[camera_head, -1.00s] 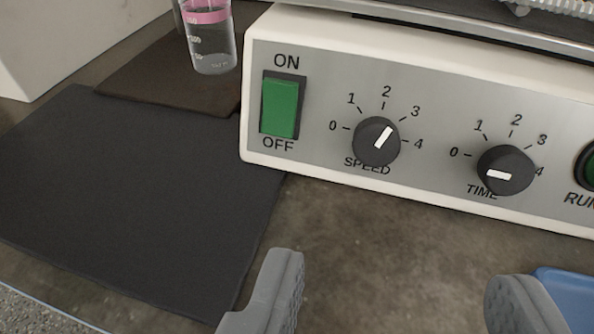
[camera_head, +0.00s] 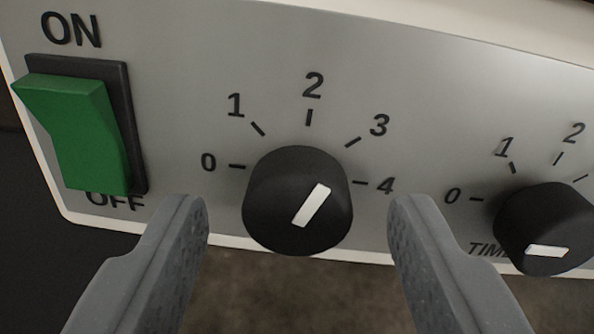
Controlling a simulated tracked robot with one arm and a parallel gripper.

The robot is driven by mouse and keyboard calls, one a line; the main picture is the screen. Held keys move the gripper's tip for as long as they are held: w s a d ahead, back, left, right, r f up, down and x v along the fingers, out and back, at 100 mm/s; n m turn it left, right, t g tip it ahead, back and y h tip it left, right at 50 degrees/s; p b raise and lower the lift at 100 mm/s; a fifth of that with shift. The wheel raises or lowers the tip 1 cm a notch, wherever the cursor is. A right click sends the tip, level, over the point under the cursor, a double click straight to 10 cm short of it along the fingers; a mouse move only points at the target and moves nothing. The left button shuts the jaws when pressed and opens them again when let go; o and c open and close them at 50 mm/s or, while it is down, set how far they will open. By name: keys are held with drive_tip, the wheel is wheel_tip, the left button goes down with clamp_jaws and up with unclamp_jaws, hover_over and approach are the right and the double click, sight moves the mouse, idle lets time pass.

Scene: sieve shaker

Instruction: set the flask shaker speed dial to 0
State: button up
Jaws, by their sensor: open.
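The black speed dial (camera_head: 285,185) is on the grey front panel of the flask shaker (camera_head: 190,60). Its white mark (camera_head: 311,205) slants up and right, toward the 3. Marks 0 to 4 are printed around the dial, with 0 at its left. The SPEED label is hidden behind the dial. My gripper (camera_head: 298,215) is open, one finger to the left of the dial and one to the right. A gap shows between each finger and the dial.
A green ON/OFF switch (camera_head: 82,135) stands out at the left of the panel. The black time dial (camera_head: 545,225) is at the right, close to my right finger, with its white mark nearly level. Bare bench (camera_head: 290,300) shows below the shaker.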

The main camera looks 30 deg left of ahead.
drive_tip(key=shift+w+a+f, duration=0.1)
drive_tip(key=shift+w+a, duration=0.25)
drive_tip(key=shift+w, duration=0.05)
